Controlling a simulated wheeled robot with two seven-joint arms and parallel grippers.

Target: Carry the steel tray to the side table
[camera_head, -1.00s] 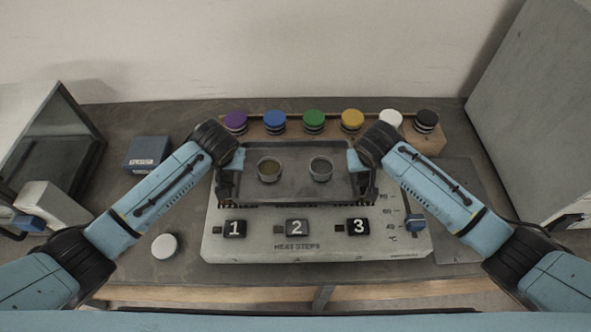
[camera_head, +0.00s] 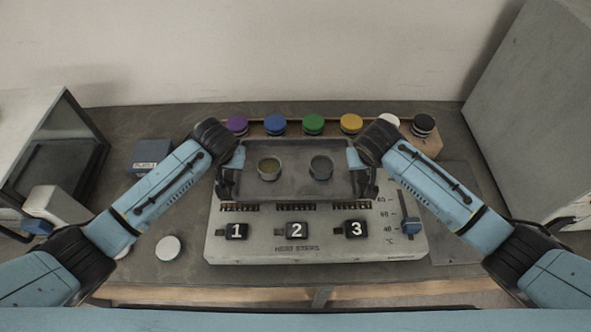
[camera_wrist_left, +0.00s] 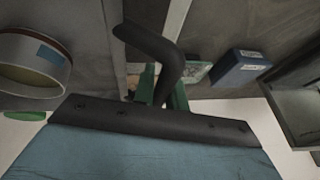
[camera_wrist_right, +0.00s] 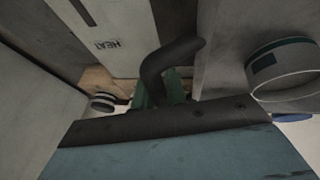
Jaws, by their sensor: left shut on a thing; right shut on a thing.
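The steel tray (camera_head: 295,188) is in the middle of the head view, held in front of the row of coloured caps and over the back of the heater panel. Two round cups stand on it: the left cup (camera_head: 269,168) holds something greenish, the right cup (camera_head: 321,167) looks dark inside. My left gripper (camera_head: 236,172) is shut on the tray's left handle, and my right gripper (camera_head: 356,172) on its right handle. The dark bent handle shows in the left wrist view (camera_wrist_left: 165,60) and in the right wrist view (camera_wrist_right: 165,65). The side table cannot be made out.
A wooden rack (camera_head: 437,147) with several coloured caps stands behind. A blue box (camera_head: 151,153) and a white round lid (camera_head: 168,249) lie left. A grey cabinet (camera_head: 535,110) stands right.

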